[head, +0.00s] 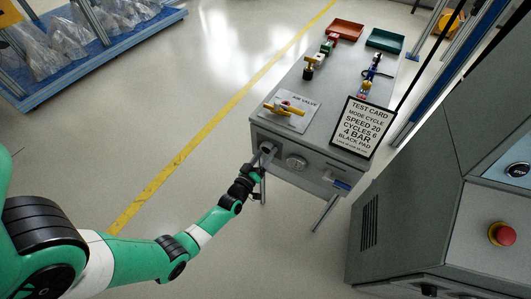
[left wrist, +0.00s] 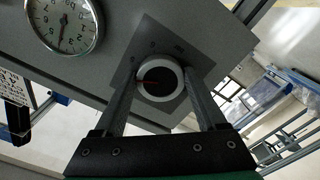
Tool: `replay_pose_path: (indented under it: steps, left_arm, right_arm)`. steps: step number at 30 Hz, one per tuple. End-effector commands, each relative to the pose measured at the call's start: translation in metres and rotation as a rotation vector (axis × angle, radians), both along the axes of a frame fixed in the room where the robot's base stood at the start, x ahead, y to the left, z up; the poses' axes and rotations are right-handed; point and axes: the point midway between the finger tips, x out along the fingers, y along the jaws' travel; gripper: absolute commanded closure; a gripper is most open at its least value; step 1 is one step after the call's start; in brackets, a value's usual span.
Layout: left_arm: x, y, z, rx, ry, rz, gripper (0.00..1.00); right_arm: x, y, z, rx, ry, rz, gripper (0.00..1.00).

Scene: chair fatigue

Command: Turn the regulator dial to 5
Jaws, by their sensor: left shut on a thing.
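The regulator dial (left wrist: 172,70) is a round knob with a white ring, a dark centre and a red mark, on a grey square plate on the front of the grey cabinet. My left gripper (head: 262,158) reaches the cabinet's front from below left. In the left wrist view its two fingers (left wrist: 158,88) are shut on the dial, one on each side. My right gripper is not in view.
On the cabinet top are a yellow-handled air valve (head: 284,109), a test card (head: 361,127) reading "4 BAR", fittings, a red tray (head: 346,29) and a green tray (head: 385,41). A grey console with a red button (head: 502,234) stands at right. Floor left of the cabinet is clear.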

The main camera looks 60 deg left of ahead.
Motion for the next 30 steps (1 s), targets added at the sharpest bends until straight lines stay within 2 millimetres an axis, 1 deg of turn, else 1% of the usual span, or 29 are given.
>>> replay_pose_path:
  steps: [6, 15, 21, 30]
  left_arm:
    - [-0.0003, 0.0008, 0.0010, 0.155, 0.109, 0.000, 0.82]
    - [-0.0009, 0.0014, 0.0001, 0.305, 0.219, 0.001, 0.82]
    - [-0.0010, 0.0015, 0.0000, 0.356, 0.255, 0.001, 0.82]
    - [-0.0009, 0.0016, 0.0000, 0.374, 0.267, 0.000, 0.82]
  right_arm:
    - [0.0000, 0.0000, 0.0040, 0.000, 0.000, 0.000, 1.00]
    - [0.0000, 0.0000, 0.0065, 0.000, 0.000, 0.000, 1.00]
    - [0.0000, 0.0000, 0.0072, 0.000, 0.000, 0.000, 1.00]
    - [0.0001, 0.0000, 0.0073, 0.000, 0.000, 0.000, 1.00]
